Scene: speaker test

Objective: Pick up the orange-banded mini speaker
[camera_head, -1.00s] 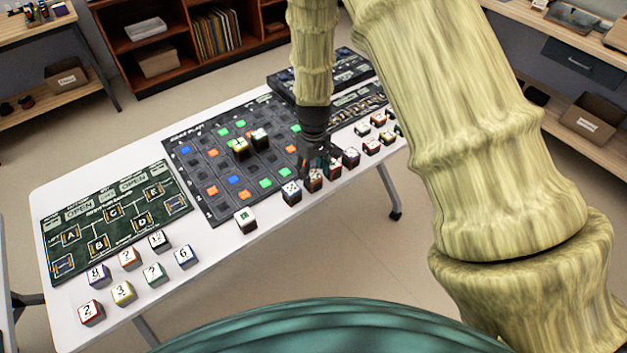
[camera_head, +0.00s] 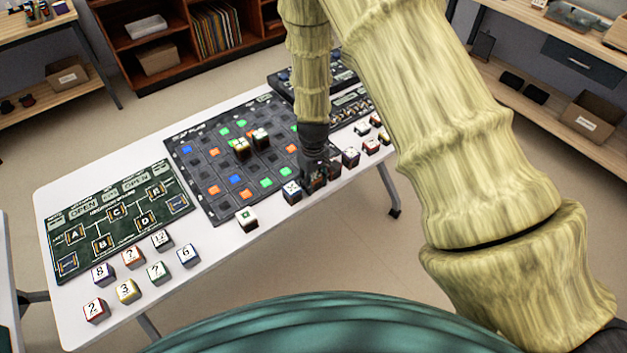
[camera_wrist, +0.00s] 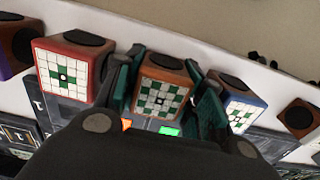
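My gripper (camera_wrist: 165,92) points down at the row of small cube speakers along the table's front edge. A cube speaker with orange-brown sides (camera_wrist: 162,80) and a green-and-white patterned face stands upright between its two teal fingers. The fingers stand apart on either side of it; they look open, with very little room at each side. In the head view my gripper (camera_head: 315,170) is down in the row and partly hides this speaker.
A red cube speaker (camera_wrist: 72,68) stands close left of the fingers and a blue one (camera_wrist: 240,100) close right. A dark game board (camera_head: 205,165) and a green board (camera_head: 90,245) lie on the white table (camera_head: 225,275). More cubes stand around.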

